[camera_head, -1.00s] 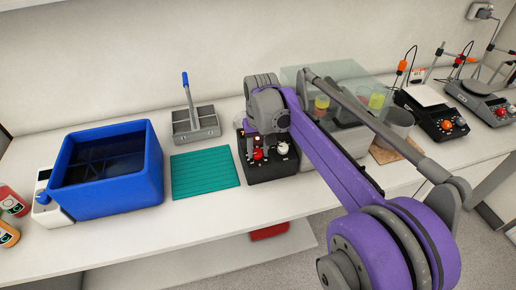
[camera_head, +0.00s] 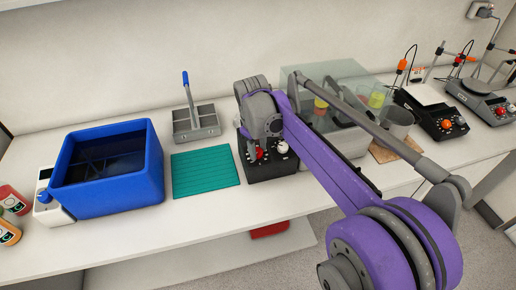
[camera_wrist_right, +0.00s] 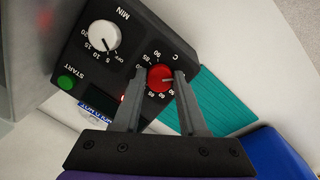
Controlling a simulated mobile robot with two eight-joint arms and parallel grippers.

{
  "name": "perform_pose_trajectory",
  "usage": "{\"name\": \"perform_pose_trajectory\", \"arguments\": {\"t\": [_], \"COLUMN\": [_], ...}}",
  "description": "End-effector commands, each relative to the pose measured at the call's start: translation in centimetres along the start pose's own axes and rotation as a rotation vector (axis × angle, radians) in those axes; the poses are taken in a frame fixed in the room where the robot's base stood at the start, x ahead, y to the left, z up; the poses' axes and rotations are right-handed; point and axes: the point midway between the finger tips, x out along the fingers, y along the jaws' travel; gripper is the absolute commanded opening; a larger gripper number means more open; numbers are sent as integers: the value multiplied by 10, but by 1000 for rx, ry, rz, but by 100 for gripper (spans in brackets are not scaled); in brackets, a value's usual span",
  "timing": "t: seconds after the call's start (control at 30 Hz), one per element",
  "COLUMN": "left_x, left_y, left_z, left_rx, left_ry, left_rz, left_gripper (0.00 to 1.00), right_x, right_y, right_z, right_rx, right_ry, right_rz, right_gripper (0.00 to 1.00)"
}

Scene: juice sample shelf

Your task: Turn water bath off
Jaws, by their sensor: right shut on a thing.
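The water bath's black control box (camera_head: 270,167) stands on the bench in front of a clear tank (camera_head: 335,90). It carries a red temperature knob (camera_wrist_right: 160,78), a white minutes knob (camera_wrist_right: 103,36) and a green START button (camera_wrist_right: 66,82). The red knob (camera_head: 259,154) and white knob (camera_head: 282,147) also show in the head view. My right gripper (camera_wrist_right: 160,80) is over the box, its two fingers on either side of the red knob and shut on it. The display is partly hidden behind a finger. My left gripper is not in view.
A teal mat (camera_head: 205,171) lies left of the box, with a blue tub (camera_head: 153,180) beyond it. A grey rack (camera_head: 207,123) stands behind the mat. Hot plates (camera_head: 440,120) stand at the right. Bare bench lies along the front.

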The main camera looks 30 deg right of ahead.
Motion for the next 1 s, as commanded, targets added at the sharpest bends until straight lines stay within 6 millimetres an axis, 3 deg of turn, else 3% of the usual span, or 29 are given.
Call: {"name": "perform_pose_trajectory", "arguments": {"t": [0.47, 0.5, 0.63, 1.0], "left_x": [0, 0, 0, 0], "left_y": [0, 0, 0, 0], "left_z": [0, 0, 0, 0], "left_rx": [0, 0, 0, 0], "left_ry": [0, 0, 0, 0], "left_rz": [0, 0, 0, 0], "left_gripper": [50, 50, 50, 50], "right_x": [-1, -1, -1, -5], "right_y": [1, 1, 1, 0], "right_z": [-1, -1, -1, 0], "right_rx": [-13, -13, -13, -13], "right_ry": [3, 3, 2, 1], "right_rz": [5, 5, 4, 3], "right_gripper": [0, 47, 70, 72]}}
